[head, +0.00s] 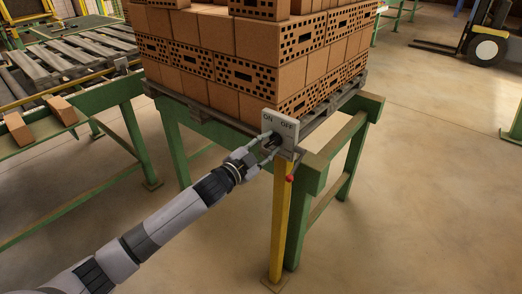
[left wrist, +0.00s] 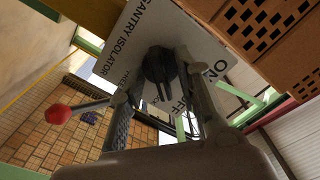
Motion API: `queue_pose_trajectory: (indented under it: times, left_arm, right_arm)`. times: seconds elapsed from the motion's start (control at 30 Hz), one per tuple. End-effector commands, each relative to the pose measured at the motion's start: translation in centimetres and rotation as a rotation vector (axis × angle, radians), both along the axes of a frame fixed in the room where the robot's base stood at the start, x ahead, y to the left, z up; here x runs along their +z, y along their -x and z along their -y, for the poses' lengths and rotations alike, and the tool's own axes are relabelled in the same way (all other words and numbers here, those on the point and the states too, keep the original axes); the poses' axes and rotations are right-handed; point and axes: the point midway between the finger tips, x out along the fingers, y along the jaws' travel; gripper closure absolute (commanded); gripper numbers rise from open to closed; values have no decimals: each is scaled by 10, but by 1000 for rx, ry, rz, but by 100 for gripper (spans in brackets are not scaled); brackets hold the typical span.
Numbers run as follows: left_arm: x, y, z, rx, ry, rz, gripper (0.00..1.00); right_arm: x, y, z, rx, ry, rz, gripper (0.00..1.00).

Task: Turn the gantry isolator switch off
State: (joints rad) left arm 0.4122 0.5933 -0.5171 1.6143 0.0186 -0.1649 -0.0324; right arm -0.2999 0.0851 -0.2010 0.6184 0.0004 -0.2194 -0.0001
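The isolator switch is a pale panel (head: 291,126) marked ON and OFF, on top of a yellow post (head: 281,225). In the left wrist view the panel (left wrist: 128,52) reads GANTRY ISOLATOR and carries a black rotary knob (left wrist: 160,66). The knob's bar points down in that picture; I cannot tell which setting it marks. My left gripper (head: 269,146) is in front of the panel. In the left wrist view its fingers (left wrist: 160,84) are apart on either side of the knob; contact is unclear. My right gripper is not in view.
A red ball-ended lever (head: 290,178) sticks out below the panel. Behind it, bricks (head: 235,45) are stacked on a pallet on a green frame (head: 315,176). A conveyor with slats (head: 65,55) is at left, a forklift (head: 488,40) at far right. Floor at right is clear.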

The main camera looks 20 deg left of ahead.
Motion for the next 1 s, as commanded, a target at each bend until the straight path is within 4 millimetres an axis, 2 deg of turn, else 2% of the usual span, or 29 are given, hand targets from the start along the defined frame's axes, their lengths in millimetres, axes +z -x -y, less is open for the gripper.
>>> queue_pose_trajectory:
  times: [0.17,0.4,0.6,0.8,1.0]
  left_arm:
    - [-2,23,-8,0,-1,-3,69]
    - [-2,72,-26,0,-2,-4,69]
    - [-2,99,-36,0,-2,-3,69]
    - [0,110,-40,0,-1,-1,69]
    - [0,111,-40,0,-1,0,69]
  right_arm:
    - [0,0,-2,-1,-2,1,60]
    - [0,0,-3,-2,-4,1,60]
    - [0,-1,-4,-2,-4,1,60]
    - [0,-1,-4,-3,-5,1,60]
    - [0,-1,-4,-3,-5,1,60]
